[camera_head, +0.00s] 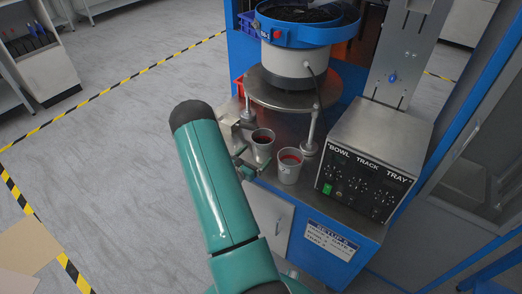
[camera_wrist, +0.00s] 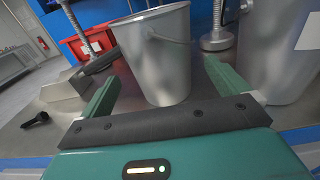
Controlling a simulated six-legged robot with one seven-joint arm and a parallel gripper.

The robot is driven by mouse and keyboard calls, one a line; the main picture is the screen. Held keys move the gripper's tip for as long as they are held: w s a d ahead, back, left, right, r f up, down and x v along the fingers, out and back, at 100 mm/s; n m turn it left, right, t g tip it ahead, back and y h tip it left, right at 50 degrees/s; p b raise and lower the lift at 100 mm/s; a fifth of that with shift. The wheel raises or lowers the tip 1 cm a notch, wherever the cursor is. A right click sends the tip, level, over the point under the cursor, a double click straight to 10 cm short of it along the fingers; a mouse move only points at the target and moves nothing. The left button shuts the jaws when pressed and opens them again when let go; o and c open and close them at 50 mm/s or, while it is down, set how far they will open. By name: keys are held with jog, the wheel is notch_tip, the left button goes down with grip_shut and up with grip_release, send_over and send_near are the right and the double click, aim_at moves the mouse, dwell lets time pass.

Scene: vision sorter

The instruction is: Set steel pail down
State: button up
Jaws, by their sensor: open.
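Two steel pails stand upright on the metal top of the blue bench. The left pail (camera_head: 262,150) has reddish contents and is beside my gripper (camera_head: 246,161). In the wrist view this pail (camera_wrist: 162,62) stands between the green fingers of my gripper (camera_wrist: 160,78), which are spread apart with visible room around it. The second pail (camera_head: 288,172) stands to the right and also shows reddish contents. It appears large and cut off at the right of the wrist view (camera_wrist: 283,60). The fingers' exact distance from the left pail is hard to tell.
A grey control box (camera_head: 374,160) stands right of the pails. A bowl feeder (camera_head: 296,60) on a round, legged platform (camera_head: 285,96) stands behind them. A red bin (camera_wrist: 85,42) and a small black item (camera_wrist: 36,120) lie left in the wrist view. Open floor (camera_head: 110,150) is left of the bench.

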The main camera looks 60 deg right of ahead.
jog(key=a, duration=0.6)
jog(key=w+a+r+m+g+y, duration=0.1)
jog(key=a+r+m+g+y, duration=0.15)
jog(key=a+r+m, duration=0.55)
jog(key=w+a+r+m+g+y, duration=0.1)
jog(key=a+r+m+y, duration=0.3)
jog(key=r, duration=0.8)
jog(key=s+a+r+m+t+y, duration=0.1)
jog(key=a+r+t+y, duration=0.2)
jog(key=a, duration=0.8)
jog(key=s+a+r+m+t+y, duration=0.1)
jog(key=a+r+t+y, duration=0.3)
jog(key=a+r, duration=0.3)
jog(key=s+a+r+m+t+y, duration=0.1)
jog(key=a+r+t+y, duration=0.3)
jog(key=a, duration=1.2)
jog(key=shift+s+a+r+m+t, duration=0.2)
jog(key=shift+r+m+t, duration=0.25)
jog(key=shift+r+m, duration=0.15)
